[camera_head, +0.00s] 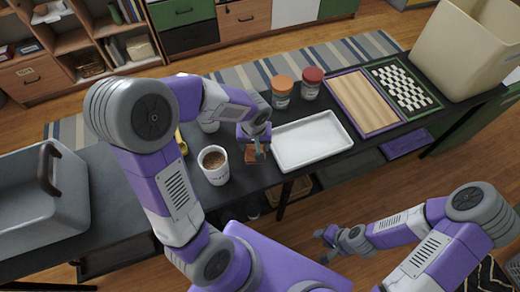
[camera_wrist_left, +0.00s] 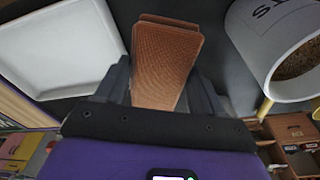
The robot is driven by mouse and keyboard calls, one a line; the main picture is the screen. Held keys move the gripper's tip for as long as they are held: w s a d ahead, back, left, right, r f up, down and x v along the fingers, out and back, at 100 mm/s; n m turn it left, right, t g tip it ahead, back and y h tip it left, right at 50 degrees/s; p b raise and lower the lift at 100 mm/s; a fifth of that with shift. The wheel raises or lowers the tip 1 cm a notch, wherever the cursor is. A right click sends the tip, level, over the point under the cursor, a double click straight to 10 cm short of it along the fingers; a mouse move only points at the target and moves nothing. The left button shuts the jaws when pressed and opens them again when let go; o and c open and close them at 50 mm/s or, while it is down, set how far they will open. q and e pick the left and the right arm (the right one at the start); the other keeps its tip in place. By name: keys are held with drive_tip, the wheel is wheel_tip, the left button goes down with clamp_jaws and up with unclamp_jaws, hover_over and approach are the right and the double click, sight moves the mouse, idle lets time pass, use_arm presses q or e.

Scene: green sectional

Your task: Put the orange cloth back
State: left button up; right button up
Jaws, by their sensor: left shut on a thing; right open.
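The orange-brown cloth (camera_wrist_left: 166,55) is a folded, textured piece between the fingers of my left gripper (camera_wrist_left: 165,95) in the left wrist view. In the head view my left gripper (camera_head: 258,153) is shut on the cloth (camera_head: 251,155), just left of the white tray. The gripper covers part of the cloth, and I cannot tell whether the cloth touches the table. My right gripper (camera_head: 328,243) is open and empty, in front of the table's near edge.
The dark table (camera_head: 235,200) holds a white tray (camera_head: 312,140), a white mug with brown contents (camera_head: 213,164), two lidded jars (camera_head: 282,92), a wooden board (camera_head: 362,100), a checkered board (camera_head: 402,86), a beige bin (camera_head: 465,50) and a grey basket (camera_head: 40,205). The mug stands close to the left gripper.

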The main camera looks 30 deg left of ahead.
sight(254, 148)
use_arm(q)
drive_tip(key=f, duration=0.1)
drive_tip(key=f+b, duration=0.1)
drive_tip(key=f, duration=0.1)
drive_tip(key=shift+s+f, duration=0.25)
drive_tip(key=shift+s, duration=0.1)
drive_tip(key=shift+f+b, duration=0.8)
drive_tip(key=shift+f, duration=1.35)
drive_tip(key=shift+f, duration=0.1)
drive_tip(key=o, duration=1.1)
drive_tip(key=shift+r, duration=0.5)
drive_tip(key=r+p, duration=0.1)
drive_tip(key=r, duration=0.2)
drive_tip(key=r+p, duration=0.2)
drive_tip(key=r, duration=0.2)
drive_tip(key=s+r+p, duration=0.1)
drive_tip(key=r, duration=0.3)
drive_tip(key=shift+s+d+r, duration=0.1)
drive_tip(key=shift+d, duration=0.2)
